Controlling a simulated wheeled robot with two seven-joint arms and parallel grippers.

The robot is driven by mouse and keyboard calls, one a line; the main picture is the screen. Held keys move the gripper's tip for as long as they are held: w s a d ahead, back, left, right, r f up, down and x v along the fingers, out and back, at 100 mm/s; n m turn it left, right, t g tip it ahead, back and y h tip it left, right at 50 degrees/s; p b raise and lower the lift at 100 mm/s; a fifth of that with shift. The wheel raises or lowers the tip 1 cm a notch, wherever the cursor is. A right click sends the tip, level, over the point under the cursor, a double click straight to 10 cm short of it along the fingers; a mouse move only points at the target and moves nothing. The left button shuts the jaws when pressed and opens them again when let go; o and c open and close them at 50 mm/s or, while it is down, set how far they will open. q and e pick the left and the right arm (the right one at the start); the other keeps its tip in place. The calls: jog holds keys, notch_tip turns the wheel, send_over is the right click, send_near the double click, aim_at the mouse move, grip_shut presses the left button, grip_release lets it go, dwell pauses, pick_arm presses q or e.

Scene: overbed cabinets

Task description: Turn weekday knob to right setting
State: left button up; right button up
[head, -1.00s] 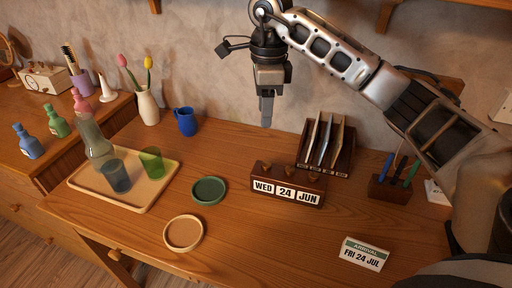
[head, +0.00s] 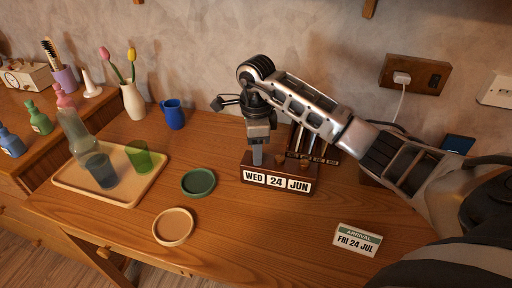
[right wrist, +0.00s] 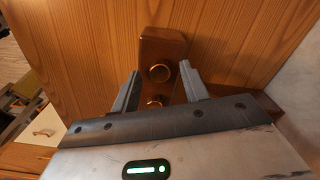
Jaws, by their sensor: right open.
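The wooden calendar block (head: 277,181) stands on the desk and reads WED 24 JUN. Its weekday window (head: 254,177) is at the left end. My right gripper (head: 257,158) points down over that end, and its fingers hide the weekday knob in the head view. In the right wrist view my right gripper (right wrist: 161,88) is open. Two round knobs on the block show there, a farther knob (right wrist: 159,73) and a nearer knob (right wrist: 155,101) between the fingers. I cannot tell whether the fingers touch it. An arrival card (head: 357,239) reads FRI 24 JUL. My left gripper is not in view.
A letter rack (head: 325,154) stands close behind the block, partly hidden by my right arm. A green coaster (head: 198,182) and a tan coaster (head: 173,227) lie to the left, beside a tray (head: 128,197) with glasses. The desk front is clear.

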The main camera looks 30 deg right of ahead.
jog(key=shift+f, duration=0.25)
grip_shut()
jog(key=shift+r+m, duration=0.1)
jog(key=shift+m, duration=0.3)
jog(key=m, duration=0.2)
jog(key=shift+m+p, duration=0.35)
jog(key=shift+m, duration=0.05)
jog(key=shift+m+p, duration=0.35)
jog(key=shift+m, duration=1.75)
